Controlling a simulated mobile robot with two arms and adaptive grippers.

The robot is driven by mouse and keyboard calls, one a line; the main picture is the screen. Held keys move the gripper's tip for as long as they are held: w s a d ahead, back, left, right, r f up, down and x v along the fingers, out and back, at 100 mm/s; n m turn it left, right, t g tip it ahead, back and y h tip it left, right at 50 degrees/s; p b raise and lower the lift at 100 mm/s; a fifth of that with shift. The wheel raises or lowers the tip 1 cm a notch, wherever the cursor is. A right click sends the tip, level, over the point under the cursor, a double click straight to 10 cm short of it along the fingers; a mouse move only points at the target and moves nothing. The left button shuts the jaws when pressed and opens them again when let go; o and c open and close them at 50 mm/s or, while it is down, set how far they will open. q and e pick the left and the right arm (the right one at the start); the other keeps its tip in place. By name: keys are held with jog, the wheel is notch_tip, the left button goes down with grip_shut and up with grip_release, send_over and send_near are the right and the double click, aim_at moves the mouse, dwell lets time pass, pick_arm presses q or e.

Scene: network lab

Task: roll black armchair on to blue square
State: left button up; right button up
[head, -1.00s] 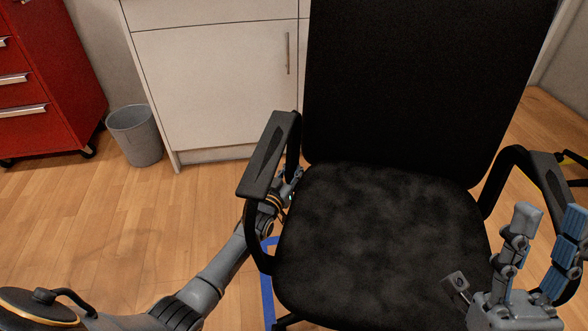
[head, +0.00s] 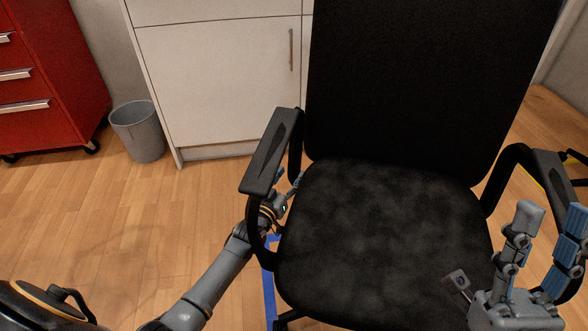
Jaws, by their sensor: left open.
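The black armchair (head: 385,230) faces me, with its tall backrest, seat and two armrests in view. A strip of blue tape (head: 269,285), part of the blue square, shows on the floor at the left side of the seat; the rest is hidden by the chair. My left gripper (head: 288,190) is open beside the left armrest (head: 272,155), low and partly hidden behind its support. My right gripper (head: 543,237) is open, fingers pointing up, in front of the right part of the seat near the right armrest (head: 550,185). It holds nothing.
A white cabinet (head: 215,85) stands behind the chair. A grey bin (head: 138,132) and a red drawer unit (head: 45,85) stand at the left. Wooden floor (head: 120,225) is clear at the left. Part of another dark object (head: 575,165) shows at the right edge.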

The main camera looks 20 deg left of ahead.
pick_arm(q)
jog(key=shift+s+a, duration=0.1)
jog(key=shift+s, duration=1.4)
